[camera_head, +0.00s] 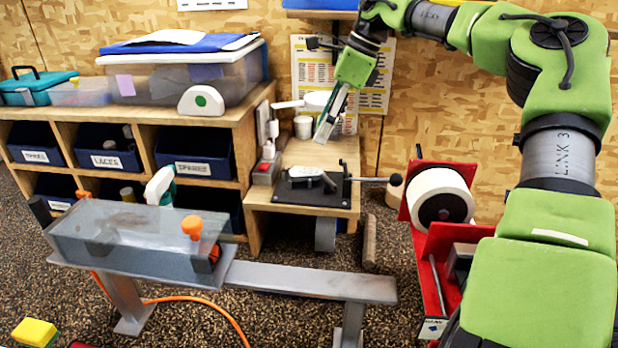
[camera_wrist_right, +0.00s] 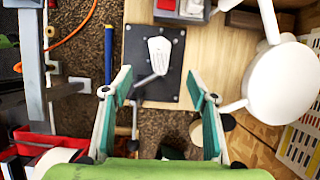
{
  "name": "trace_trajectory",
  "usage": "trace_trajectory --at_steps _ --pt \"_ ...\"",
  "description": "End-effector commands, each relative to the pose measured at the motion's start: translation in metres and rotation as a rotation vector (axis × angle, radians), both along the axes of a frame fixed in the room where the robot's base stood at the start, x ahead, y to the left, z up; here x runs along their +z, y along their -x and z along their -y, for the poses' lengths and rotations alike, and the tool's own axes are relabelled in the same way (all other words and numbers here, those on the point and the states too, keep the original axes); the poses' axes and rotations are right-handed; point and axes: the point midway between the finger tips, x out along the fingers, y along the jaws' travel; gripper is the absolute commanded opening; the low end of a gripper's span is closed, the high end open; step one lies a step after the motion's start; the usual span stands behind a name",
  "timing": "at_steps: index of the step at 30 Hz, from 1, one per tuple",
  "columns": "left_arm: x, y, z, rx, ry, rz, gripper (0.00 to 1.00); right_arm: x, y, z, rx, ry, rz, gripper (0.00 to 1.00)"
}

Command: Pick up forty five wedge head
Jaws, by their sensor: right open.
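A pale metal wedge head (camera_head: 305,172) lies on a black plate (camera_head: 285,193) on the small wooden bench. In the right wrist view the wedge head (camera_wrist_right: 159,46) shows from above with a thin neck, on the dark plate, beyond the fingertips. My right gripper (camera_head: 324,130) hangs above the bench, pointing down. In the right wrist view my right gripper (camera_wrist_right: 159,96) is open and empty, its fingers wide apart. It is apart from the wedge head. My left gripper is not in view.
A black clamp with a round-knobbed handle (camera_head: 396,179) is at the plate's right. A red stand with a white roll (camera_head: 440,196) is farther right.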

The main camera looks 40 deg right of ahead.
Motion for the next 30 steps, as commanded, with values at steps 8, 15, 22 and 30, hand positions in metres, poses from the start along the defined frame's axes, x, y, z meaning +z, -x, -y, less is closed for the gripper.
trace_trajectory --at_steps 8,15,22,30 --pt "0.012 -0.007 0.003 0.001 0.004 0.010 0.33 -0.047 -0.014 -0.013 0.000 0.000 -0.004 0.53" --pt "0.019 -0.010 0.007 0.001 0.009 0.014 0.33 -0.063 -0.019 -0.017 0.000 -0.001 -0.004 0.53" --pt "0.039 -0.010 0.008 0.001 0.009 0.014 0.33 -0.094 -0.028 -0.025 0.000 -0.001 -0.005 0.53" --pt "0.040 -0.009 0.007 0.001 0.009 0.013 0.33 -0.107 -0.032 -0.027 -0.001 0.000 0.000 0.53"
